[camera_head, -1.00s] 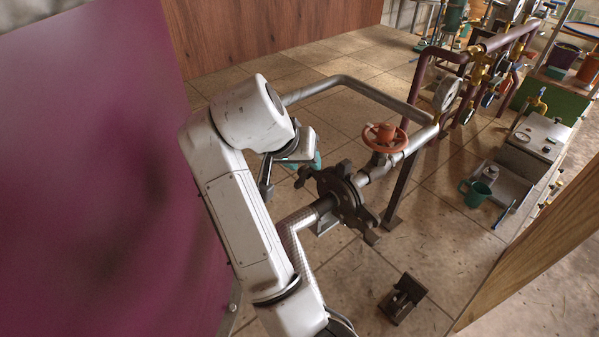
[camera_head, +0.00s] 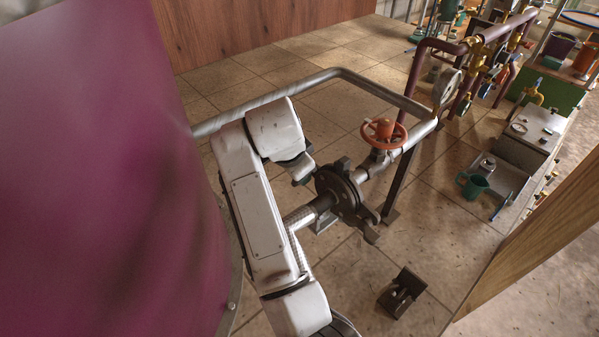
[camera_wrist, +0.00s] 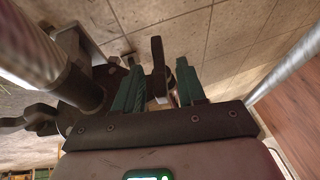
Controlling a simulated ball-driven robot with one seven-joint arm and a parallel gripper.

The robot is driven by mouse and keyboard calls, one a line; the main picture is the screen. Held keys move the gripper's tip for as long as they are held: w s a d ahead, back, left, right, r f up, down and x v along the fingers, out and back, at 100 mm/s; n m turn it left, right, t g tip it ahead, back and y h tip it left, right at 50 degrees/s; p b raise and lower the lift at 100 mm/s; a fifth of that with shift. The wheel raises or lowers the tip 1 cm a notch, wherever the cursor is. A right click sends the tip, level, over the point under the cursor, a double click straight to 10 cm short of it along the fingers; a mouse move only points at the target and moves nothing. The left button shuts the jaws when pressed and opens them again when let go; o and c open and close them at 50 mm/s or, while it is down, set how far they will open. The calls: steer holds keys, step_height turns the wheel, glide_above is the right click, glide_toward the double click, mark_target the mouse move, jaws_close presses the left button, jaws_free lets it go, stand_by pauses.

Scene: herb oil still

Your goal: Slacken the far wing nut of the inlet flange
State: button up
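The inlet flange (camera_head: 338,196) is a dark disc joint on the grey pipe, below the red handwheel, in the head view. Its dark bolted body also shows at left in the wrist view (camera_wrist: 98,88). My gripper (camera_wrist: 158,84) has two green fingers, spread apart. A dark wing nut (camera_wrist: 157,58) stands upright between them, with gaps visible on both sides. Another dark wing nut (camera_wrist: 38,118) is at left in the wrist view. In the head view my wrist is beside the flange's left side, and my fingers are largely hidden.
A red handwheel valve (camera_head: 384,133) sits just behind the flange. A grey pipe (camera_head: 340,76) loops behind my arm, and a large purple vessel (camera_head: 90,170) fills the left. A dark pedal-like block (camera_head: 402,292) lies on the tiled floor. A wooden post (camera_head: 540,235) stands at right.

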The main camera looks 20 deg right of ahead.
steer(key=shift+x, duration=1.7)
steer(key=shift+c, duration=0.5)
jaws_close()
